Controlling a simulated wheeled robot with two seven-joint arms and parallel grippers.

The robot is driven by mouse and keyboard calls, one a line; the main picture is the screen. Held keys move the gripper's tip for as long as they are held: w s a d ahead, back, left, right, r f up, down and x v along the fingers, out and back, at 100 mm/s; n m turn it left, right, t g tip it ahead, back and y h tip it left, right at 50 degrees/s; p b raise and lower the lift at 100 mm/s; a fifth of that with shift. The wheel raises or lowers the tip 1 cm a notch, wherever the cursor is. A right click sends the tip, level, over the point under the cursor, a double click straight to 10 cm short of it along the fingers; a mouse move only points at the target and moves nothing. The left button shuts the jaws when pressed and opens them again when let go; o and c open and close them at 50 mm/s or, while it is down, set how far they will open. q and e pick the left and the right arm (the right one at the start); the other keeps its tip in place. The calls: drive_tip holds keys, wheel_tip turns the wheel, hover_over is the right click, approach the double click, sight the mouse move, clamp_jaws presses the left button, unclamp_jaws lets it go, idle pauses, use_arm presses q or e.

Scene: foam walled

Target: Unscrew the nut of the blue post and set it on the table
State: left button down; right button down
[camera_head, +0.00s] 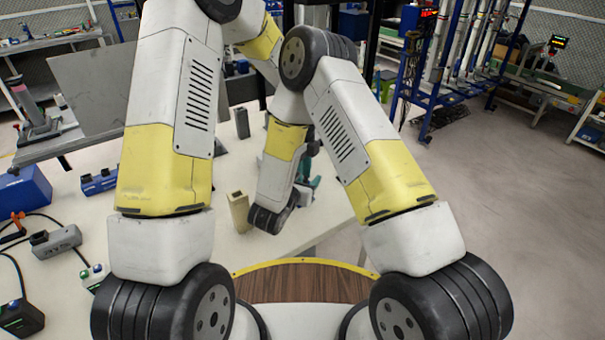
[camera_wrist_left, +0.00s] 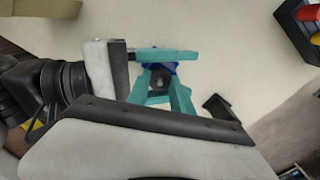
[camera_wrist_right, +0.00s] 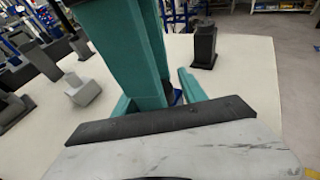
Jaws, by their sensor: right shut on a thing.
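In the left wrist view the blue post (camera_wrist_left: 161,66) shows as a small blue patch among teal fingers, with a dark round part (camera_wrist_left: 162,79) beside it. Whether that part is the nut I cannot tell. My left gripper (camera_wrist_left: 162,88) has its teal fingers apart, on either side of the dark part. My right gripper (camera_wrist_left: 165,55) comes in from the left there, shut on the blue post. In the right wrist view a blue bit (camera_wrist_right: 176,96) shows beside its fingers, largely hidden behind the left gripper's big teal fingers. In the head view my arms hide most of this.
The pale table (camera_head: 100,215) has a blue box (camera_head: 24,190), a grey block (camera_head: 56,241) and an upright tan block (camera_head: 238,211) on it. In the right wrist view a dark post (camera_wrist_right: 204,46) and a light grey block (camera_wrist_right: 82,89) stand on the table.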

use_arm(q)
drive_tip(key=shift+n, duration=1.7)
drive_tip(key=c, duration=1.1)
unclamp_jaws()
drive_tip(key=shift+c, duration=0.2)
drive_tip(key=shift+r, duration=0.1)
